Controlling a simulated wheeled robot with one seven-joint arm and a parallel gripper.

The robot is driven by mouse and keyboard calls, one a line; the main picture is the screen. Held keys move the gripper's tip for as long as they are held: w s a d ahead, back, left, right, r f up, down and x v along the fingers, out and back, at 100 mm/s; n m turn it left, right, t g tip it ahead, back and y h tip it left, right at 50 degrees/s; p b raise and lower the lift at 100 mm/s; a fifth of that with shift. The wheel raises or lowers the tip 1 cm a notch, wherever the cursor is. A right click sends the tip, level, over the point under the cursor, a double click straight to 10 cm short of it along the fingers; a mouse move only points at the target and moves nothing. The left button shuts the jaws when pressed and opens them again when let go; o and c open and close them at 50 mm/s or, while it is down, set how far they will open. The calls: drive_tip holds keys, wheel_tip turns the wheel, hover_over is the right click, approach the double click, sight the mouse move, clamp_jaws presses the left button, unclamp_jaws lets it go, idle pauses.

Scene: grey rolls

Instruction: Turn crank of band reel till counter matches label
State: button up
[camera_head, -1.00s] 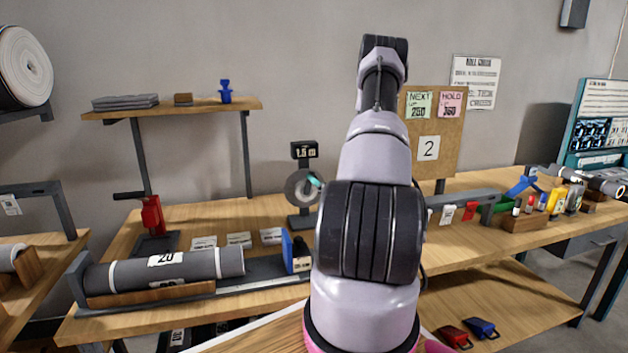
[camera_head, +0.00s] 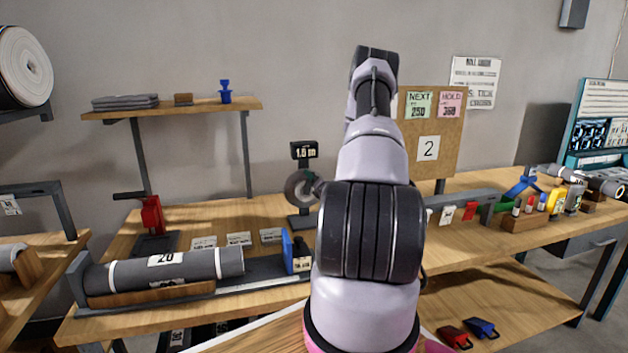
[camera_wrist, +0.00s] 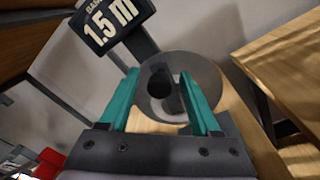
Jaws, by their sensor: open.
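The band reel (camera_head: 300,188) stands upright on a post at the back of the bench, partly behind my arm. It shows as a grey disc (camera_wrist: 208,75) in the wrist view. A black sign (camera_head: 304,150) above it reads "1.5 m" in the wrist view (camera_wrist: 110,22); I cannot tell whether it is label or counter. My gripper (camera_wrist: 158,76) is open, its teal fingers pointing at the reel. A dark round knob (camera_wrist: 159,82), seemingly the crank handle, appears between the fingertips; contact cannot be told. In the head view my arm hides the gripper.
A corkboard (camera_head: 432,135) stands right of my arm.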

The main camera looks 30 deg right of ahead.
clamp_jaws()
idle(1.4)
